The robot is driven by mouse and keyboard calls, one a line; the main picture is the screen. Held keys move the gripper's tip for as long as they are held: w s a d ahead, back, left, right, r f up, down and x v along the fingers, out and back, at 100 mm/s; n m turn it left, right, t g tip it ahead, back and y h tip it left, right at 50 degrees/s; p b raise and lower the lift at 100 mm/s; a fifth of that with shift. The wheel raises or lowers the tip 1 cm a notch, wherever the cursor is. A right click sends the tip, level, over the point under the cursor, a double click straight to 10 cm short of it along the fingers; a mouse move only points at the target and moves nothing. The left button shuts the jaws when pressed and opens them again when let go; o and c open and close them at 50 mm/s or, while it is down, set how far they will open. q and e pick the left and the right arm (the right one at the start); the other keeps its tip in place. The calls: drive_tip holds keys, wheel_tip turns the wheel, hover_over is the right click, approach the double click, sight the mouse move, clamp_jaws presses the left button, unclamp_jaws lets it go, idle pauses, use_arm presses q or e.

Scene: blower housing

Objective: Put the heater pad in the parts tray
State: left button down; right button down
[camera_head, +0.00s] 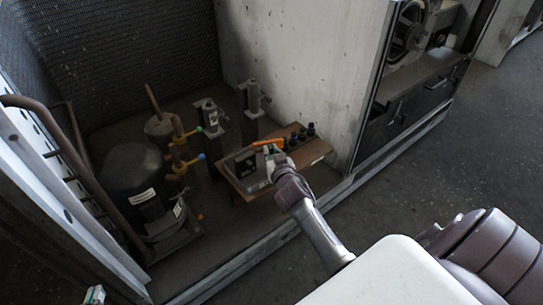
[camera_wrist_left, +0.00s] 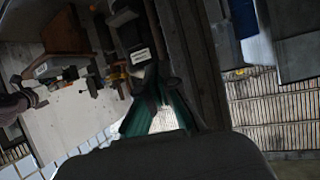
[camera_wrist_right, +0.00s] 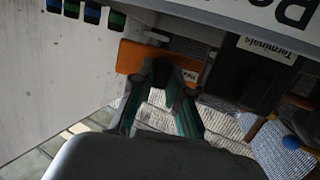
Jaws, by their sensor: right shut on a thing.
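The orange heater pad (camera_head: 268,144) is in my right gripper (camera_head: 272,158), above a brown board in the head view. In the right wrist view the flat orange pad (camera_wrist_right: 135,56) lies between the fingertips of my right gripper (camera_wrist_right: 165,72), which are shut on it. The parts tray (camera_head: 250,187) is a grey tray on the board, partly hidden by my right gripper. Its pale wall (camera_wrist_right: 245,12) with cut-off lettering seems to show in the right wrist view. My left gripper (camera_head: 95,295) is low at the left, away from the tray; its finger gap is unclear.
A box labelled Terminals (camera_wrist_right: 258,75) is close to the pad. Several dark capped parts (camera_head: 301,136) stand on the board. A black compressor (camera_head: 135,180), copper pipes and grey posts (camera_head: 210,122) are to the left. A pale panel (camera_head: 300,75) rises behind.

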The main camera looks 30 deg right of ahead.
use_arm(q)
drive_tip(key=shift+w+d+r+t, duration=0.2)
drive_tip(key=shift+w+r+t, duration=0.25)
drive_tip(key=shift+r, duration=0.35)
use_arm(e)
drive_tip(key=shift+f, duration=0.35)
drive_tip(key=shift+f, duration=0.2)
drive_tip(key=shift+f+b, duration=0.35)
drive_tip(key=shift+b, duration=0.15)
drive_tip(key=c, duration=1.1)
unclamp_jaws()
drive_tip(key=shift+c, duration=0.2)
use_arm(q)
drive_tip(key=r, duration=0.1)
drive_tip(key=w+r+t, duration=0.1)
drive_tip(key=d+r+t+h, duration=0.1)
drive_tip(key=shift+w+r+t, duration=0.2)
drive_tip(key=shift+r+t, duration=0.05)
drive_tip(key=shift+r, duration=0.05)
drive_tip(key=shift+f, duration=0.1)
use_arm(e)
drive_tip(key=shift+r, duration=0.1)
